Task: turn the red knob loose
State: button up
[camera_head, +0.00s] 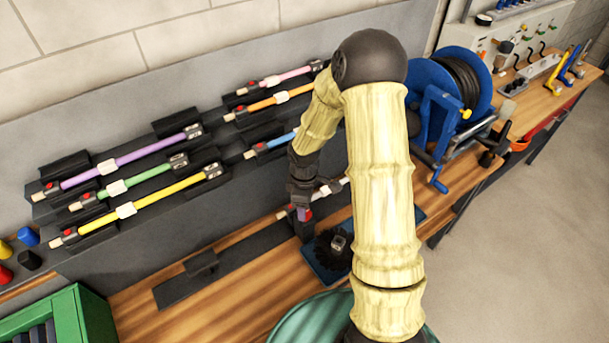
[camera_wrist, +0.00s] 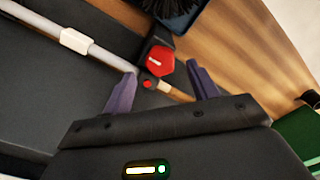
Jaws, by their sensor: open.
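The red knob (camera_wrist: 160,60) shows in the wrist view as a red hexagonal face with a pale mark, on a dark block. My gripper (camera_wrist: 163,70) is open, its two purple fingers on either side of the line to the knob. The knob appears just beyond the fingertips, and I cannot tell if either touches it. A pale grey rod (camera_wrist: 98,51) with a white collar runs into the block. A small red button (camera_wrist: 147,84) sits on its dark end fitting. In the head view the knob (camera_head: 307,214) is partly hidden by my gripper (camera_head: 299,212).
A round black brush (camera_head: 324,250) lies on a blue tray (camera_head: 322,274) beside the block. Several coloured rods, such as the yellow one (camera_head: 160,197), rest on the rack behind. A blue reel (camera_head: 428,82) stands right. A green box (camera_head: 95,320) stands front left.

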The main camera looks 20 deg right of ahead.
notch_tip(320, 180, up, 14)
jog(key=shift+r+b, duration=0.15)
jog(key=shift+b, duration=0.25)
dwell(0.3)
jog(key=s+r+m+t, duration=0.1)
jog(key=s+m+t, duration=0.1)
jog(key=s+m, duration=1)
jog(key=shift+s+r+m+t, duration=0.15)
jog(key=shift+s+m+t, duration=0.2)
jog(key=shift+s, duration=0.5)
jog(key=shift+d, duration=0.1)
